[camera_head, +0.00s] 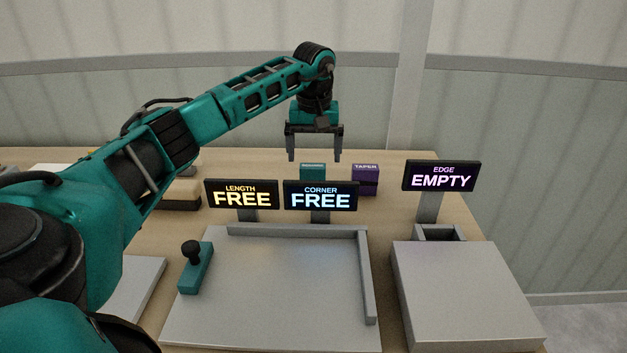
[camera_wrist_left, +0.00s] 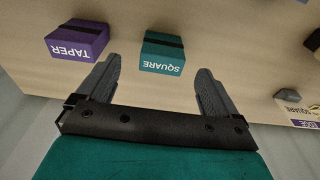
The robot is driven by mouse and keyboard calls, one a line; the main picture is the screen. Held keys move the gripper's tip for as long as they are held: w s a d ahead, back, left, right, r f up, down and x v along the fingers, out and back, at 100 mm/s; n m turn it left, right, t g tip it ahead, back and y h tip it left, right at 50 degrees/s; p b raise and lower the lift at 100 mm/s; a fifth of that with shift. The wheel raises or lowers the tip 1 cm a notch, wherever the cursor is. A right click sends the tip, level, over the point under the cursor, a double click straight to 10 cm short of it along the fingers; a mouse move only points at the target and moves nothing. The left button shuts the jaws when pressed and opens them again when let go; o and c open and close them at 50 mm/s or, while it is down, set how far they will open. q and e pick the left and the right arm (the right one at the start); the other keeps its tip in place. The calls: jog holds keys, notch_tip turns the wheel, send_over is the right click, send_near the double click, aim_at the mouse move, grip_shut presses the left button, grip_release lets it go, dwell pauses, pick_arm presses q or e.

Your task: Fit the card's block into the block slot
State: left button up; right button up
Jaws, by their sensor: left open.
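My left gripper (camera_head: 315,157) is open and empty, pointing down above the back of the table. In the wrist view its fingers (camera_wrist_left: 158,70) stand apart on either side of the teal SQUARE block (camera_wrist_left: 163,53), which lies below and is not gripped. In the head view this teal block (camera_head: 312,171) is partly hidden behind the CORNER sign. A purple TAPER block (camera_head: 365,180) stands to its right; it also shows in the wrist view (camera_wrist_left: 77,41). The grey slot holder (camera_head: 440,232) stands below the EDGE EMPTY sign (camera_head: 440,178).
A grey plate (camera_head: 270,285) with raised back and right rails and a teal knobbed piece (camera_head: 196,267) fills the middle. LENGTH FREE (camera_head: 241,194) and CORNER FREE (camera_head: 320,196) signs stand behind it. A grey box (camera_head: 465,290) is at right. My left arm covers the left side.

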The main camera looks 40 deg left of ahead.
aim_at(313, 166)
pick_arm(q)
jog(key=shift+w+a+f, duration=0.15)
jog(key=shift+a+f, duration=0.05)
jog(key=shift+f, duration=0.75)
jog(key=shift+w+a+f, duration=0.15)
jog(key=shift+a+f, duration=0.05)
jog(key=shift+f, duration=0.8)
jog(key=shift+w+a+f, duration=0.15)
jog(key=shift+a+f, duration=0.05)
jog(key=shift+f, duration=0.75)
jog(key=shift+c, duration=0.4)
jog(key=c, duration=1.1)
